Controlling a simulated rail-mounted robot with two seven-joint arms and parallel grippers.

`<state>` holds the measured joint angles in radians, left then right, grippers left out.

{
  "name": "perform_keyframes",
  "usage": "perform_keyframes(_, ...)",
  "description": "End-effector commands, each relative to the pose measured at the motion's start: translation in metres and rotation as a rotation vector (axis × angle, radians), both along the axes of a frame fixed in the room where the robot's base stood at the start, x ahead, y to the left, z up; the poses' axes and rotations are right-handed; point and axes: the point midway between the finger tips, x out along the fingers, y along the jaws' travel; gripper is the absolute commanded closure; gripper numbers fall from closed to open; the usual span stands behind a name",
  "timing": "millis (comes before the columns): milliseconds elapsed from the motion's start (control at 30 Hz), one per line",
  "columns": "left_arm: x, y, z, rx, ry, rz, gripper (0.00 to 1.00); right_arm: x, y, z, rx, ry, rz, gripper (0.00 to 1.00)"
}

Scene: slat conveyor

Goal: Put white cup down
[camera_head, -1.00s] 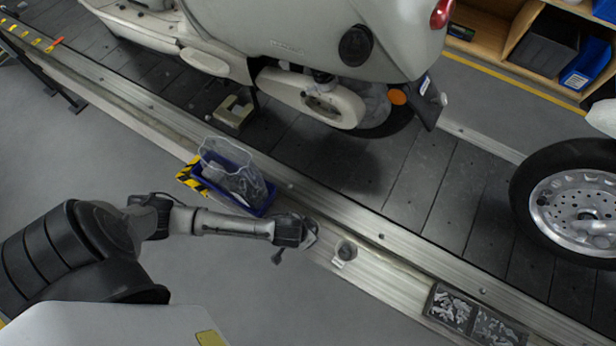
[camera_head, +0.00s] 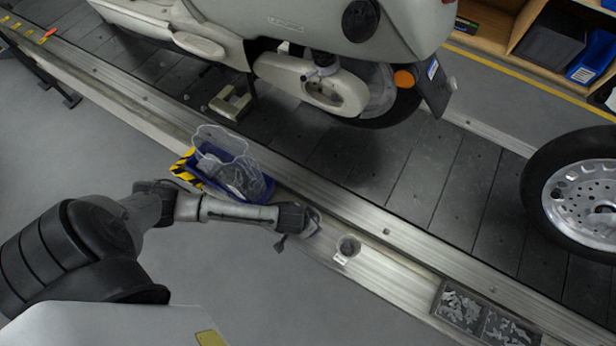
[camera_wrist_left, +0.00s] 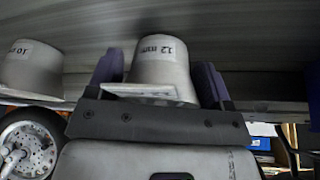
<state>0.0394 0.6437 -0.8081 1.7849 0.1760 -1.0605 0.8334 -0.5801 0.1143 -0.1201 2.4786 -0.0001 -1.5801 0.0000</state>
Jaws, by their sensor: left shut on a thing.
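My left gripper (camera_head: 312,222) is at the metal rail along the conveyor's near side, shut on a whitish-grey cup. In the left wrist view the cup (camera_wrist_left: 162,62) sits between the two fingers (camera_wrist_left: 160,85), with a label reading 12 mm and a pale tag in front. The wrist picture appears upside down. In the head view the gripper mostly hides this cup, and I cannot tell whether it touches the rail. My right gripper is not in view.
A second cup (camera_head: 348,247) stands on the rail just right of the gripper; its label in the wrist view (camera_wrist_left: 30,68) starts with 10. A blue bin (camera_head: 262,193) holds clear bags to the left. A parts tray (camera_head: 438,299) lies further right. A scooter (camera_head: 300,25) stands behind.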

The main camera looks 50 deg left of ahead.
Motion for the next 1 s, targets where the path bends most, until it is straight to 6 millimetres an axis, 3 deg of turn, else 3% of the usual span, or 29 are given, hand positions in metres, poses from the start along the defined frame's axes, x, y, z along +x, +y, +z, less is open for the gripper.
perform_keyframes(267, 0.000, 0.000, -0.003, 0.001, 0.000, 0.001, 0.53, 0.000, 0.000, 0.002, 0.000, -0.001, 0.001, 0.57)
perform_keyframes(300, 0.000, 0.000, -0.002, 0.001, 0.000, 0.000, 0.22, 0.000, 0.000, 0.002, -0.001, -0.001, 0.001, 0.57)
perform_keyframes(533, 0.000, 0.000, -0.002, 0.001, 0.000, 0.000, 0.01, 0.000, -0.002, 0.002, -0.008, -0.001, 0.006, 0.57)
perform_keyframes(833, 0.000, 0.000, 0.000, 0.000, -0.001, -0.001, 0.00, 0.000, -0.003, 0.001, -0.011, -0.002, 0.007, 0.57)
perform_keyframes(1000, -0.008, 0.001, 0.025, 0.000, 0.001, 0.000, 0.00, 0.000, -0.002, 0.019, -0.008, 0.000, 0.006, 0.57)
